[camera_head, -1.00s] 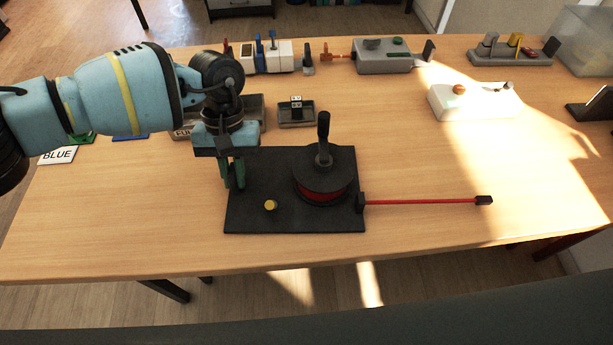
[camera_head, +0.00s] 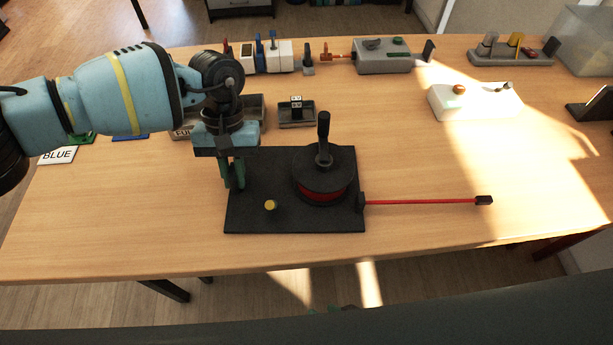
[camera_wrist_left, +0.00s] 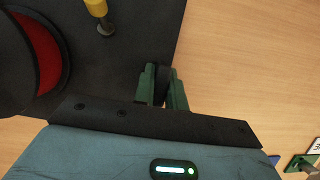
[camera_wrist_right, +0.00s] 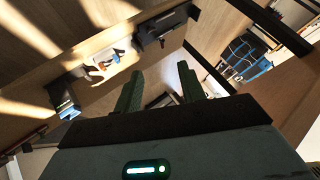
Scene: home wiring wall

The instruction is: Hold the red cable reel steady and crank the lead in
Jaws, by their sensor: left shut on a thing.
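The red cable reel (camera_head: 322,190) sits on a black base plate (camera_head: 290,218) in mid table, its black crank handle (camera_head: 323,130) upright on top. A yellow-topped peg (camera_head: 270,205) stands on the plate; it also shows in the left wrist view (camera_wrist_left: 97,10). The red lead (camera_head: 420,201) runs out to the right and ends in a black tip (camera_head: 484,200). My left gripper (camera_head: 234,173) is shut on a dark piece at the plate's left edge, between its green fingers in the left wrist view (camera_wrist_left: 163,88). My right gripper (camera_wrist_right: 160,88) is open and empty, away from the reel.
Behind the reel stand a small grey tray (camera_head: 296,119), a grey box (camera_head: 384,58) and a white box (camera_head: 475,102). A BLUE label (camera_head: 57,155) lies at the left. The table in front and right of the reel is clear around the lead.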

